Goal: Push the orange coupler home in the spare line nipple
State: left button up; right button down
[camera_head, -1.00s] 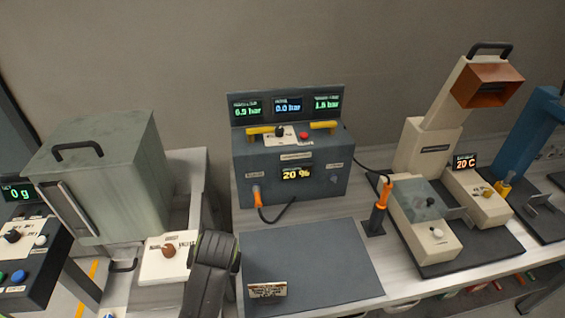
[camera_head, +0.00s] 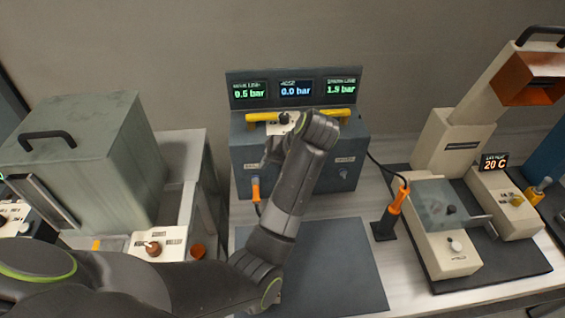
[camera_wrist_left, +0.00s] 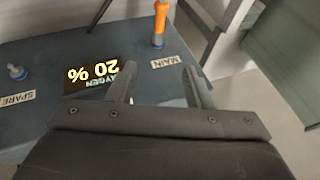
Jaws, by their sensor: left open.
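The orange coupler (camera_head: 255,188) sits upright on the nipple at the left of the dark panel box. In the left wrist view the orange coupler (camera_wrist_left: 160,22) is beside the MAIN label (camera_wrist_left: 174,62). The spare line nipple (camera_wrist_left: 17,72) is bare and grey, beside the SPARE label (camera_wrist_left: 16,98); in the head view it is on the box's right front (camera_head: 343,172). My left gripper (camera_wrist_left: 158,88) is open and empty, its fingers over the box between the two nipples, nearer the coupler. In the head view my arm hides the 20 % display and most of the gripper. My right gripper is out of view.
Three pressure displays (camera_head: 295,90) stand above the box, with yellow bars (camera_head: 333,113) below them. An orange-handled tool (camera_head: 395,203) stands at the right on a cable. A dark mat (camera_head: 345,265) lies in front.

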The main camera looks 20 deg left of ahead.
aim_at(257, 183)
pick_arm(q)
jog(key=x, duration=1.4)
jog(key=shift+w+a+f, duration=0.1)
jog(key=shift+w+f, duration=0.05)
jog(key=shift+w, duration=0.05)
jog(key=shift+a+f, duration=0.2)
jog(key=shift+f, duration=0.2)
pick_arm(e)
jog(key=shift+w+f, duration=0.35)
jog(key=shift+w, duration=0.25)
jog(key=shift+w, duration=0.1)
pick_arm(q)
jog(key=shift+c, duration=1)
grip_shut()
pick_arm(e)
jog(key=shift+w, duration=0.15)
